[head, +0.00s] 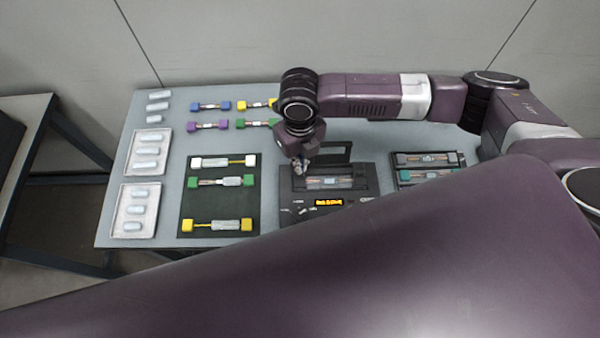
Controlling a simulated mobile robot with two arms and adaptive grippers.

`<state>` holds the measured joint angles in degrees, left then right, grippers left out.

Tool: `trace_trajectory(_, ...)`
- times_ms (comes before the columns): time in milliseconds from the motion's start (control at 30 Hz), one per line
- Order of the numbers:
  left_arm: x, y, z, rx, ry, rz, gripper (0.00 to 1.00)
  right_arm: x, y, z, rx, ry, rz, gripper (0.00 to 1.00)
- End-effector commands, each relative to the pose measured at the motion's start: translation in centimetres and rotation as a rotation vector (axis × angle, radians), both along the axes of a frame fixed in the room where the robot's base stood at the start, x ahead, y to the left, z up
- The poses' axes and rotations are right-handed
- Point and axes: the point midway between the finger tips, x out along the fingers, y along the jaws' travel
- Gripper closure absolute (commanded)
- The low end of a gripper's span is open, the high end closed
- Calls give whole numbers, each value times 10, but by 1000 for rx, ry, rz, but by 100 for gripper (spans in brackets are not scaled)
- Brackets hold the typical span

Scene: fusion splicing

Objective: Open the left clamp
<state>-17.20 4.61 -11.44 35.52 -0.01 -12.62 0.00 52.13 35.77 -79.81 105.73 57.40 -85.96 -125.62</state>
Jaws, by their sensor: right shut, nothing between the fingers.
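The dark splicer (358,208) sits on the table with its lid (337,153) raised at the back. A lit orange display shows on its front, its text too small to read. A light piece (335,183) lies in the splicer's slot. My right gripper (300,169) points down over the left end of the splicer, its fingers shut and empty. The left clamp lies around there, too small and partly covered to tell whether it is open or whether I touch it. My left gripper is out of view.
A dark mat (215,207) with several connector pieces lies left of the splicer. White trays (119,209) stand further left. A dark holder (399,160) with pieces is on the right. A large purple arm link of mine hides the table's front right.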

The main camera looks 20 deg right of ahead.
Motion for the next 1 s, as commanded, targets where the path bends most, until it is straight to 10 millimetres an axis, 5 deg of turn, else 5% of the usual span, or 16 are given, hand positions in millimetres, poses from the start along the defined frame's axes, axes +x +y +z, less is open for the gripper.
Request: trace_trajectory(1000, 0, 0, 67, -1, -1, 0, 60, 26, -7, 76, 0, -1, 0, 100)
